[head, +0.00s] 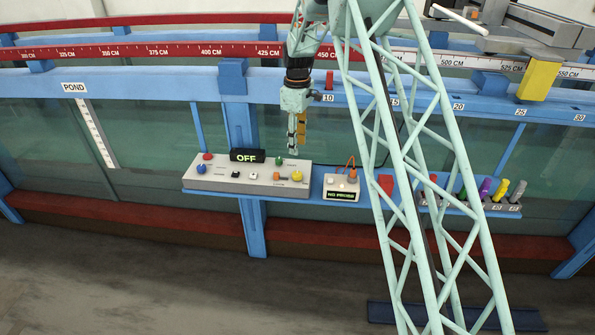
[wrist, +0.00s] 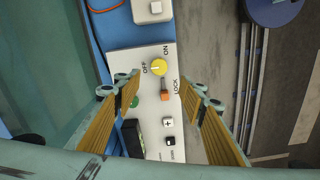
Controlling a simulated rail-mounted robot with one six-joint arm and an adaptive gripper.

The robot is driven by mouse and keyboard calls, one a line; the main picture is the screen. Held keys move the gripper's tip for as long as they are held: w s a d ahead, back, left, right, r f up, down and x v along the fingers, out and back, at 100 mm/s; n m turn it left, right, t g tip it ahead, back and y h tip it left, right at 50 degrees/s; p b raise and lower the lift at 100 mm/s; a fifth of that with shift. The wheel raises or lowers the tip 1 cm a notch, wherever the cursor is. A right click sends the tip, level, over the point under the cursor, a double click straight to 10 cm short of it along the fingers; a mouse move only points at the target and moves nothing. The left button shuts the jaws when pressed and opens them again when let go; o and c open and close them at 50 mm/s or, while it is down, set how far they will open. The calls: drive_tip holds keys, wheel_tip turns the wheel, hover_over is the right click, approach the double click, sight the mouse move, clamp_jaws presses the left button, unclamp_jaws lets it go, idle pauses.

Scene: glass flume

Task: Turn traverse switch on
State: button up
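The grey control panel (head: 225,180) sits on a blue shelf in front of the flume. Its yellow knob (head: 297,175) is at the right end, and in the wrist view the knob (wrist: 158,67) lies between printed OFF and ON labels. An orange part (wrist: 166,96) beside a LOCK label sits close to the knob. The black display (head: 247,156) reads OFF in green. My gripper (head: 293,151) hangs pointing down above the panel's right end, apart from it. In the wrist view my gripper (wrist: 162,84) is open and empty, its fingers either side of the panel.
A green button (head: 279,161), a red button (head: 207,156) and a blue button (head: 201,169) are on the panel. A small box reading NO PROBE (head: 341,187) stands to its right. Glass flume wall lies behind; open floor (head: 130,280) lies in front.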

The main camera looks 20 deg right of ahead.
sight(298, 173)
drive_tip(key=shift+w+f, duration=0.1)
drive_tip(key=shift+f, duration=0.15)
idle(0.3)
drive_tip(key=shift+f+p, duration=0.9)
drive_tip(key=shift+f, duration=6)
drive_tip(key=shift+c, duration=0.7)
drive_tip(key=c, duration=0.7)
